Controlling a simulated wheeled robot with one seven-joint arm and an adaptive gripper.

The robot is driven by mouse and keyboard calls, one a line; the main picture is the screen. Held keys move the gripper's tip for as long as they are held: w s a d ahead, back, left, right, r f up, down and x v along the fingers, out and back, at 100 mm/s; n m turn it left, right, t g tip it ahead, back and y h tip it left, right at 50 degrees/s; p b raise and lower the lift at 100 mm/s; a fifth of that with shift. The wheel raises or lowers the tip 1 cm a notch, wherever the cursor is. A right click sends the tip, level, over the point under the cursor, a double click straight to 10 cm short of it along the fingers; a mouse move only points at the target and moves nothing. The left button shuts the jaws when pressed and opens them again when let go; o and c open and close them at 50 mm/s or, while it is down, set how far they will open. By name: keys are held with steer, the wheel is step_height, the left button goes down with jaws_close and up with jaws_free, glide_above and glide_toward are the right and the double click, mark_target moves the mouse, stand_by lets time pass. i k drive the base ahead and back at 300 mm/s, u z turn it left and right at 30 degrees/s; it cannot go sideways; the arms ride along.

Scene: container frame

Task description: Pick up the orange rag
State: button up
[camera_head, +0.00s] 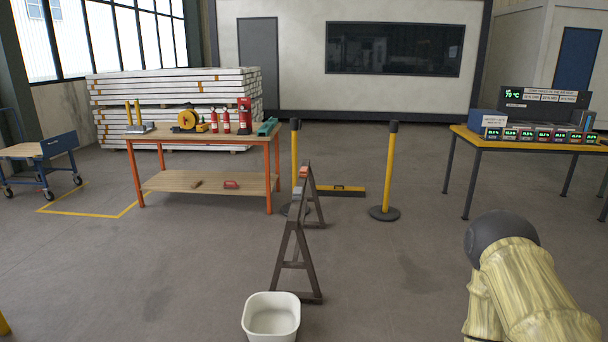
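I cannot make out an orange rag for certain in the head view. A small reddish item (303,171) and a greyish item (298,192) rest on top of the dark sawhorse frame (291,240) in the middle; both are too small to identify. My arm shows at the lower right, with pale yellow streaked links and a dark rounded part. My gripper's fingers are not in view.
An off-white bin (271,298) stands on the floor at the sawhorse's near end. An orange-legged workbench (205,140) holds tools and red extinguishers, with a red item (231,184) on its lower shelf. Yellow posts (391,170) stand behind. A yellow table (490,143) is right. Floor between is clear.

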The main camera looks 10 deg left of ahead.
mark_target(304, 170)
steer(key=k, duration=0.55)
steer(key=u, duration=0.4)
steer(key=i, duration=0.8)
steer(key=u, duration=0.75)
steer(key=i, duration=1.85)
steer(key=u, duration=0.45)
steer(key=i, duration=2.2)
steer(key=z, duration=0.2)
steer(key=i, duration=2)
steer(key=z, duration=1.3)
steer(key=i, duration=0.9)
steer(key=z, duration=1)
